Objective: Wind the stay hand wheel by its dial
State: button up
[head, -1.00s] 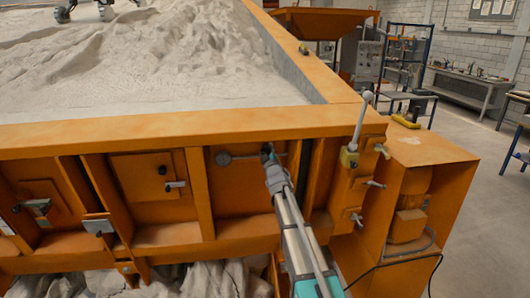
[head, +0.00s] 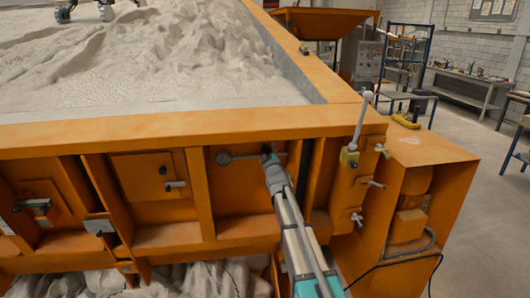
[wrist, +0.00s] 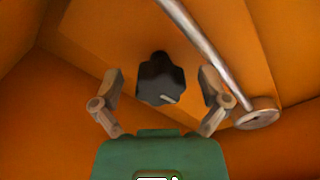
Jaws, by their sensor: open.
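A dark lobed knob (wrist: 161,80) with a pale mark sits on an orange panel, between my gripper's fingers in the wrist view. It looks like the hand wheel, though no lettering shows. My gripper (wrist: 160,88) is open, with a visible gap between each finger and the knob. In the head view my gripper (head: 270,163) is at the right panel of the orange bed's front, largely hiding the knob. A metal rod with a round disc end (head: 223,158) lies left of it; the disc also shows in the wrist view (wrist: 257,114). I cannot tell if this disc is the dial.
Orange ribs (head: 200,194) stand beside the panel. A lever with a pale ball top (head: 367,96) and several small handles are to the right. The sand-filled bed's orange rim (head: 190,130) runs above. An orange cabinet (head: 440,150) stands at right, with open floor beyond.

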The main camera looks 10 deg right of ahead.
jog(key=shift+f, duration=0.1)
jog(key=s+d+f+m+g+h+b, duration=0.3)
jog(key=s+f+m+g, duration=0.6)
jog(key=s+f, duration=1.1)
jog(key=s+a+f+g+b, duration=0.1)
jog(key=s+f+g, duration=0.2)
jog(key=s, duration=0.5)
jog(key=s+a+f+m+g+y+b, duration=0.1)
jog(key=s+f+g, duration=0.2)
jog(key=s, duration=0.6)
jog(key=s+a+f+g+y+b, duration=0.1)
jog(key=s+a+f+g, duration=0.1)
jog(key=s+g, duration=0.3)
jog(key=s, duration=0.3)
jog(key=shift+s+f+m, duration=0.25)
jog(key=shift+f+m, duration=0.05)
jog(key=shift+f, duration=0.1)
